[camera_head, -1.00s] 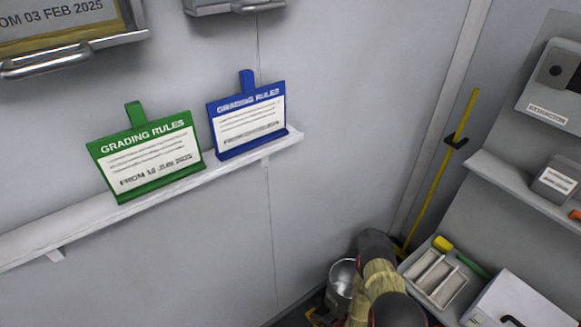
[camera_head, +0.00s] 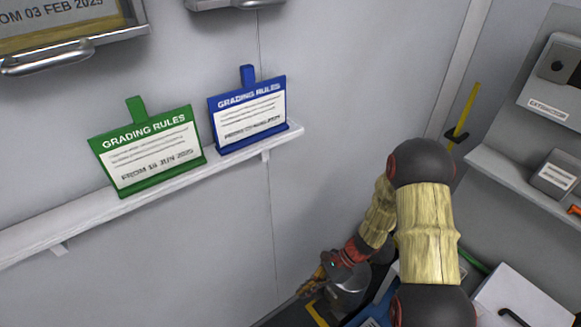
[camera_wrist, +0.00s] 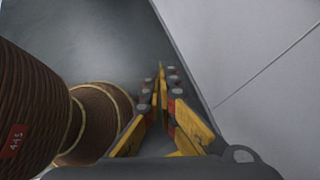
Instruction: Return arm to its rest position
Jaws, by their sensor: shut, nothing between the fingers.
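My arm bends down from the right of the head view, with its pale yellow sleeves and dark joints in front of the right-hand bench.
A green card (camera_head: 150,150) and a blue card (camera_head: 248,115) stand on the wall shelf (camera_head: 50,228). Brown ribbed round things (camera_wrist: 35,110) are close left of the fingers in the wrist view. A yellow pole (camera_head: 465,112) leans right.

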